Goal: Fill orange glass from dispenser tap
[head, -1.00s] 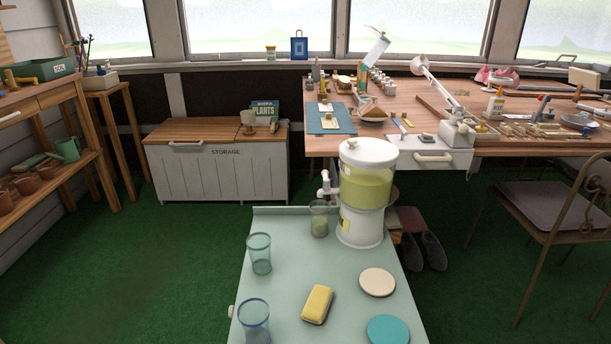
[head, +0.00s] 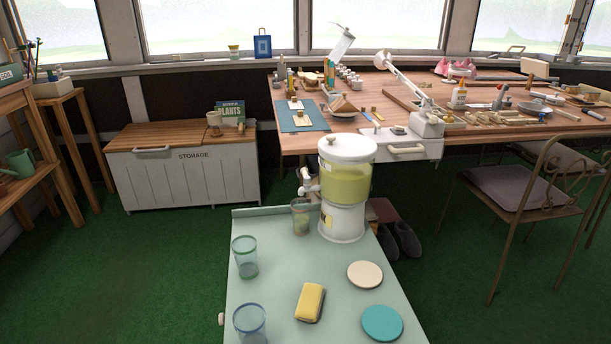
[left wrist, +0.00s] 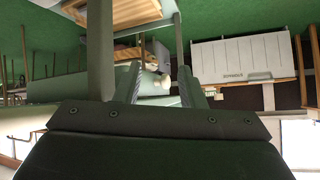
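The drink dispenser (head: 346,185) stands at the back of the pale green table, holding yellow-green liquid behind its clear wall. Its white tap (head: 309,189) points left. A glass (head: 300,218) with a faint brownish rim stands just below the tap; its colour is hard to tell, and so is whether it holds liquid. A green-rimmed glass (head: 245,257) and a blue-rimmed glass (head: 250,322) stand upright along the table's left side. My left gripper (left wrist: 163,88) shows in the left wrist view with its fingers apart and nothing clearly between them. Neither gripper is in the head view.
The pale green table (head: 275,285) also bears a yellow sponge (head: 310,301), a cream disc (head: 365,274) and a teal disc (head: 382,323). A cluttered wooden workbench (head: 345,125) stands behind, a storage chest (head: 185,178) at the back left, and a chair (head: 500,190) right. Green floor is clear at left.

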